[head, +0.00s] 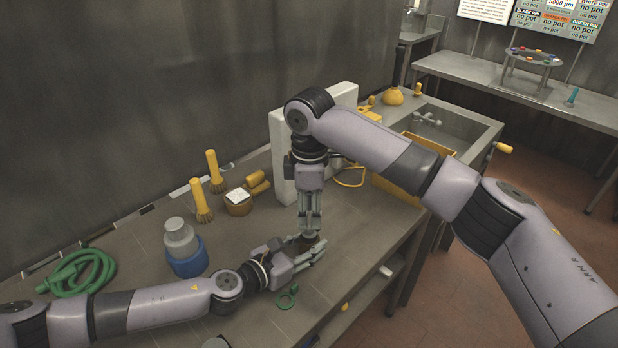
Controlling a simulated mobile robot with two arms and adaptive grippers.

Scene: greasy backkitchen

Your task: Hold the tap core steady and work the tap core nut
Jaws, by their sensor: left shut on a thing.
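My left gripper (312,250) reaches in low from the left over the worktop, its fingers shut on a small brownish thing, apparently the tap core (314,243). My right gripper (310,231) points straight down from above, with its fingertips right over the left gripper's fingers, at the top of that thing. The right fingers lie close together, but whether they grip anything is hidden. I cannot make out the tap core nut apart from the core, as the two grippers cover most of it.
The worktop (360,245) holds a green hose (85,270), a blue-based grey container (188,262), yellow brushes (202,205), a brown pot (238,205) and a green ring (287,299). A white upright block (282,150) stands behind the grippers. A sink (450,125) lies at the right.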

